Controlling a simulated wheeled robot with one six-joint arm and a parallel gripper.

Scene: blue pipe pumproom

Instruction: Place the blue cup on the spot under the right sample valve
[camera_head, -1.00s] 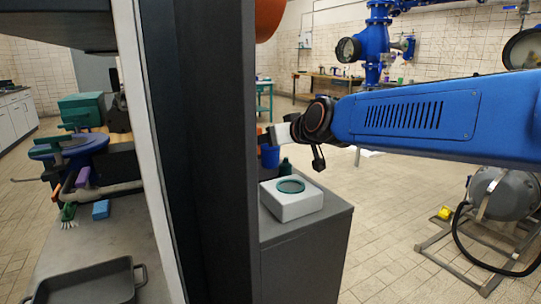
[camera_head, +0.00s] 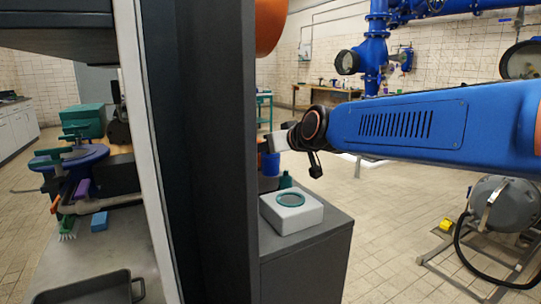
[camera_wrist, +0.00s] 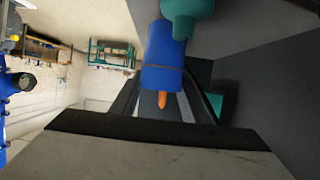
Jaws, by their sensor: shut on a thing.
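The blue cup (camera_head: 270,163) hangs below the end of my gripper (camera_head: 270,144) in the head view, partly hidden by the dark pillar. In the wrist view the blue cup (camera_wrist: 161,55) is at the tip of my gripper (camera_wrist: 162,92), which is shut on it. A narrow orange piece shows below the cup there. Blue pipework (camera_head: 376,45) with a round gauge and small valve fittings stands far off at the back.
A dark cabinet (camera_head: 305,265) carries a white scale-like box (camera_head: 291,212) and a teal bottle (camera_head: 285,180), close to the cup. The bottle also shows in the wrist view (camera_wrist: 187,15). A dark pillar (camera_head: 215,150) stands left of my gripper. Open tiled floor lies right of the cabinet.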

